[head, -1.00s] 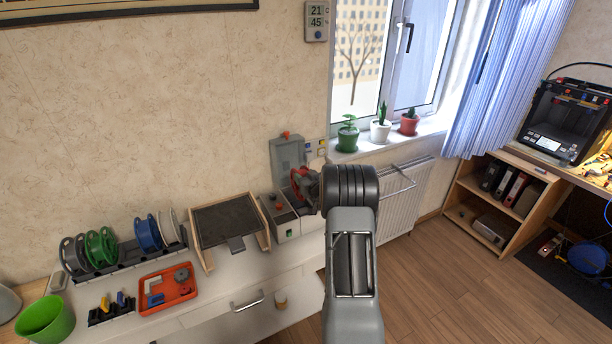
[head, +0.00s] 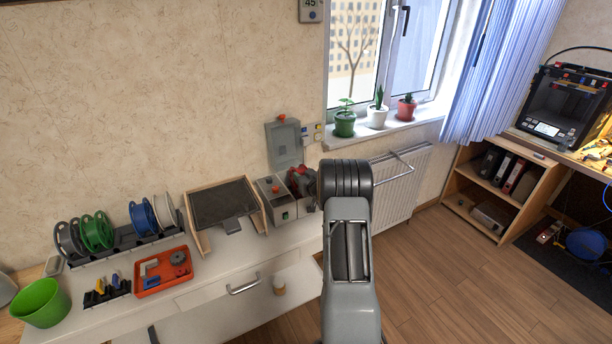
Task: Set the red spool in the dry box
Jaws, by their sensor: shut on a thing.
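The dry box is a grey box (head: 274,206) on the right end of the white bench, with a red knob and a green switch on its front part. Its grey lid (head: 284,146) stands open against the wall. The red spool (head: 298,171) shows only as a small red patch at the right part of the box, by the box opening. My gripper (head: 302,182) is shut on it, dark and mostly hidden behind my wrist. I cannot tell whether the spool touches the box floor.
A dark-topped wooden tray (head: 224,203) stands left of the box. Further left are a rack (head: 128,247) with several spools, an orange tray (head: 164,272) and a green bucket (head: 40,303). A radiator (head: 402,190) and windowsill pots are to the right.

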